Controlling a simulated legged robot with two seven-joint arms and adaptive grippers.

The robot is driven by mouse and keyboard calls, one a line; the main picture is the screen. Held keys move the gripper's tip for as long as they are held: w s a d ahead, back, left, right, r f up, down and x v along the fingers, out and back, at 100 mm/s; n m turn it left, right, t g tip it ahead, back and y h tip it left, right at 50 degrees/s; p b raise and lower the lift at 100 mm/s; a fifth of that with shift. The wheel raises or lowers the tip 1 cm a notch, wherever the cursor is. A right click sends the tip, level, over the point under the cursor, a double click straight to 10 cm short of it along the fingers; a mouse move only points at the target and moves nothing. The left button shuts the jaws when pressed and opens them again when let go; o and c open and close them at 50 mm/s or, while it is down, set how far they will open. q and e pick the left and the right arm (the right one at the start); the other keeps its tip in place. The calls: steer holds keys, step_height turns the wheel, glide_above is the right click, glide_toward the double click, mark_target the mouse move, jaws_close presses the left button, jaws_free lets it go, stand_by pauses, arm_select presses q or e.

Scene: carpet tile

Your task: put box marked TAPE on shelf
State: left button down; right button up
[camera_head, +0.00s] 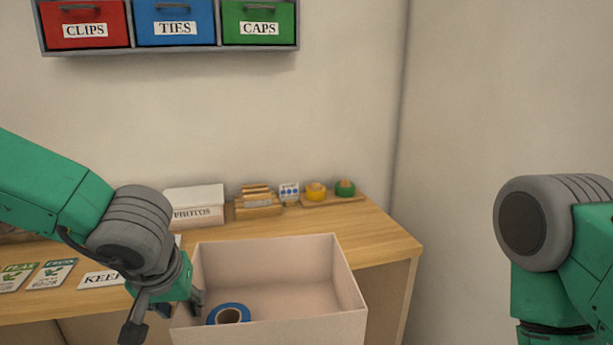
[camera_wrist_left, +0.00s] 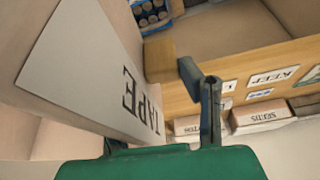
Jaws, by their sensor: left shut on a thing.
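A pale open-topped box (camera_head: 345,290) is in the lower middle of the head view, in front of the wooden desk. A blue roll of tape (camera_head: 229,314) lies inside it. In the left wrist view the box wall (camera_wrist_left: 85,75) carries a white label reading TAPE. My left gripper (camera_head: 165,312) is shut on the box's left wall; the wall hides part of its grip. A finger also shows in the left wrist view (camera_wrist_left: 208,100). A grey shelf (camera_head: 170,49) hangs on the wall at upper left. My right arm is at the right edge, its gripper out of view.
The shelf holds red CLIPS (camera_head: 85,15), blue TIES (camera_head: 174,12) and green CAPS (camera_head: 259,12) bins. The desk (camera_head: 375,240) bears a PHOTOS box (camera_head: 195,206), a wooden holder (camera_head: 258,205), tape rolls (camera_head: 316,191) and cards (camera_head: 52,274). The desk's right end is bare.

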arm_select(q)
steer(key=s+a+f+m, duration=0.1)
steer(key=s+a+f, duration=0.1)
steer(key=s+f, duration=0.6)
step_height(320, 180, down, 3)
steer(key=shift+s+a+f+m+h, duration=0.1)
steer(key=shift+s+a+m+h, duration=0.2)
steer(key=shift+m, duration=0.1)
